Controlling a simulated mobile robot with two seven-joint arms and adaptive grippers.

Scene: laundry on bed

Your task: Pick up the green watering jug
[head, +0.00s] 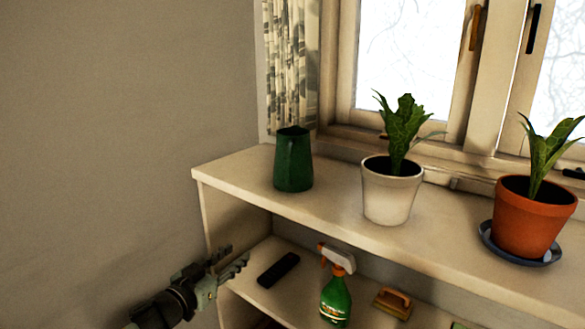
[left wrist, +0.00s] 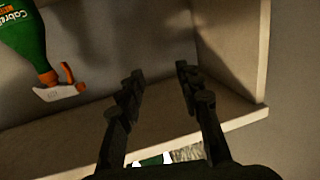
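The green watering jug (head: 293,160) stands upright on the left part of the shelf's top board in the head view, left of a white plant pot. My left gripper (head: 238,260) is lower and to the left of the jug, beside the left end of the shelf unit, apart from the jug. In the left wrist view the two fingers of my left gripper (left wrist: 158,80) are spread with nothing between them. The jug cannot be made out in the left wrist view. My right gripper is in neither view.
The top board (head: 335,200) also bears a white pot (head: 388,195) and a terracotta pot (head: 530,222), both with plants. The lower shelf holds a dark remote (head: 278,269), a green spray bottle (head: 336,296) and a brush (head: 393,303). A wall (head: 120,120) is at left.

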